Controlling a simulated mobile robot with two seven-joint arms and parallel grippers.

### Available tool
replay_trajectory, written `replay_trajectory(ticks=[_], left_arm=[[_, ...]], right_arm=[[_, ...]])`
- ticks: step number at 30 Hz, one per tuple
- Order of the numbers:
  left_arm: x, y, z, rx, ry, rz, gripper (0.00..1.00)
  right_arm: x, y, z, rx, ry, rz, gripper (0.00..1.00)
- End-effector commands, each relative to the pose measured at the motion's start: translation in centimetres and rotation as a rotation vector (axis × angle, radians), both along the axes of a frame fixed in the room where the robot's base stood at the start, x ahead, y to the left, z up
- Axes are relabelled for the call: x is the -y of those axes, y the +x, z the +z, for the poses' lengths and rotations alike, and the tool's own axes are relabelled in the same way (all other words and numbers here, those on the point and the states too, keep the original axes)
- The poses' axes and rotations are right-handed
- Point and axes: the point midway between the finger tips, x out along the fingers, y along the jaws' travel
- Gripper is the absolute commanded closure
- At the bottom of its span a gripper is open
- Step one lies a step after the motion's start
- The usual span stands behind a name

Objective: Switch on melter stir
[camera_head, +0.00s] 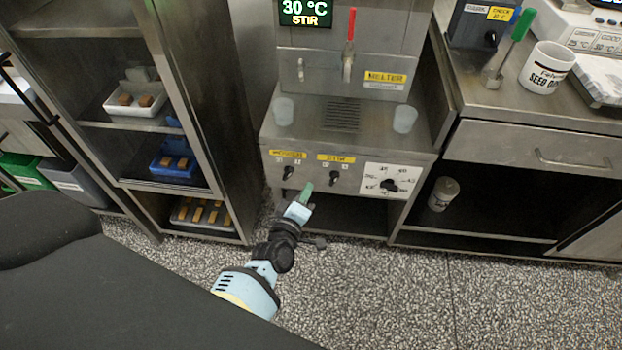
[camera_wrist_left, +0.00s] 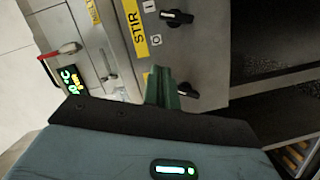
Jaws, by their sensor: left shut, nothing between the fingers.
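The melter (camera_head: 350,120) is a steel cabinet with a knob panel on its front. The stir knob (camera_head: 334,178) is black and sits under a yellow STIR label (camera_head: 336,158); the wrist view also shows the knob (camera_wrist_left: 177,17) and label (camera_wrist_left: 140,35), with I and O marks between them. Which mark the knob points to is unclear. The display (camera_head: 305,12) reads 30 °C with STIR below. My left gripper (camera_head: 306,192), with green fingers, is shut and empty, just in front of the panel, below and left of the stir knob. My right gripper is not in view.
Another black knob (camera_head: 288,172) is left of the stir knob, close to my fingers in the wrist view (camera_wrist_left: 188,90). Two translucent cups (camera_head: 283,111) (camera_head: 404,119) stand on the ledge above. A red-handled tap (camera_head: 349,45) is higher up.

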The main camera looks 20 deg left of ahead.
Motion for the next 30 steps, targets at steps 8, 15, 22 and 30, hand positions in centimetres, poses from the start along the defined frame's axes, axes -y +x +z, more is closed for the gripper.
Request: replay_trajectory(ticks=[8, 15, 22, 30], left_arm=[[0.1, -3.2, 0.2, -0.001, 0.001, 0.0, 1.0], [0.1, -3.7, 0.3, 0.001, 0.001, 0.0, 1.0], [0.2, -3.7, 0.3, 0.0, 0.001, 0.0, 1.0], [0.2, -4.0, 0.1, -0.008, 0.009, -0.004, 1.0]], right_arm=[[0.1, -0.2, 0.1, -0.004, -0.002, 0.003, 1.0], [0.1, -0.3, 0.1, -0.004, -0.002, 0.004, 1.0], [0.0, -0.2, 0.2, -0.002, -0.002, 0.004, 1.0], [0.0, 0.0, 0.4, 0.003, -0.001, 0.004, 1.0]])
